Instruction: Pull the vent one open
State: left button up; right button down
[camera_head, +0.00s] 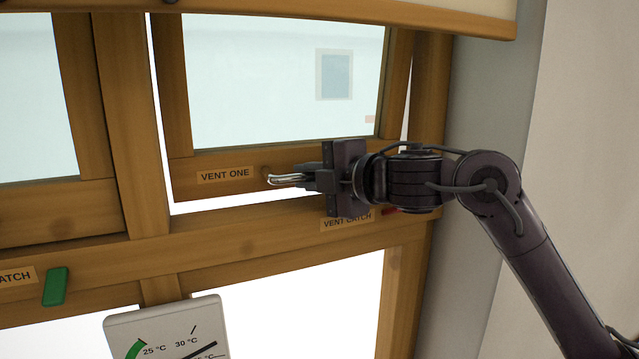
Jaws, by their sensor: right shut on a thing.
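Vent one (225,175) is a wooden framed glass sash in the upper middle, labelled on its bottom rail. White gaps show along its left side and under its bottom rail, so it stands ajar from the frame. A silver handle (283,180) sticks out from the bottom rail. My right gripper (305,179) comes in from the right and is shut on this handle; the gripper hides the handle's right part. A "vent catch" label (346,222) is on the frame below, partly covered by the gripper. A red piece (400,210) beside it is mostly hidden. My left gripper is out of view.
A second window (35,100) is at the left, with a green catch (55,287) on the rail below. A white thermometer dial (165,330) is at the bottom. A wood-edged pale panel (400,8) crosses the top. A plain wall (590,150) is at the right.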

jog(key=c, duration=1.4)
grip_release()
jog(key=shift+s, duration=0.1)
jog(key=shift+s+d, duration=0.15)
jog(key=b+v, duration=0.4)
jog(key=v, duration=0.3)
jog(key=shift+s+r, duration=0.1)
jog(key=shift+c, duration=0.5)
